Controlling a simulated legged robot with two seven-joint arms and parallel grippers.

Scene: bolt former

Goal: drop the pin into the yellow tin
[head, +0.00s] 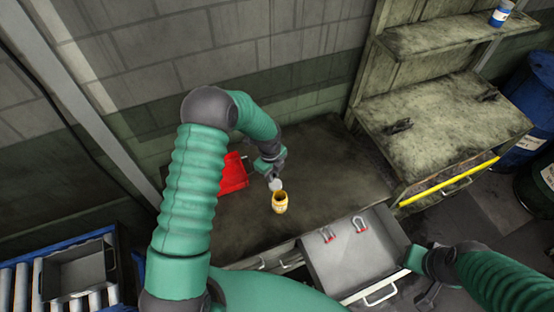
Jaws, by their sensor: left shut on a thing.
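The yellow tin (280,203) stands upright on the dark bench top, with its open mouth facing up. My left gripper (273,178) is just above and slightly left of the tin, pointing down. It is shut on a small light-grey piece (275,185), which I take to be the pin; its full shape is hard to make out. The piece is close to the tin's rim, and I cannot tell whether it touches. My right gripper (428,294) is at the lower right, beside the open drawer, away from the tin; its jaw state is unclear.
An open grey drawer (350,262) in front holds two shackles (360,225) with red parts. A worn cabinet (430,130) is at the right. Bare bench lies right of the tin.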

